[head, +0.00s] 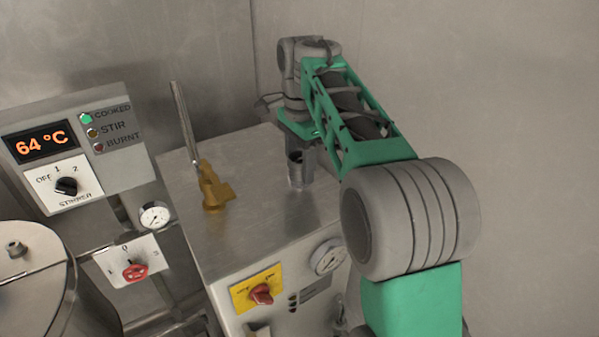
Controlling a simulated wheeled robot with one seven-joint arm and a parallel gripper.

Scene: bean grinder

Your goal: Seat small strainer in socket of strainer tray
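My gripper (300,158) points down over the right part of the steel cabinet top, with my arm reaching to it from the right. A small grey metal cylinder (296,176) shows at my fingertips, close above or on the cabinet top. It may be the small strainer, but it is too small and partly covered to be sure. I cannot tell whether my fingers are closed on it. I cannot make out a strainer tray or its socket in this view.
A brass-coloured piece (213,187) with an upright metal rod stands on the steel cabinet top (240,235), left of my gripper. A control box (75,145) reading 64 °C and a round metal pot (30,275) are at the left. Walls close off the back.

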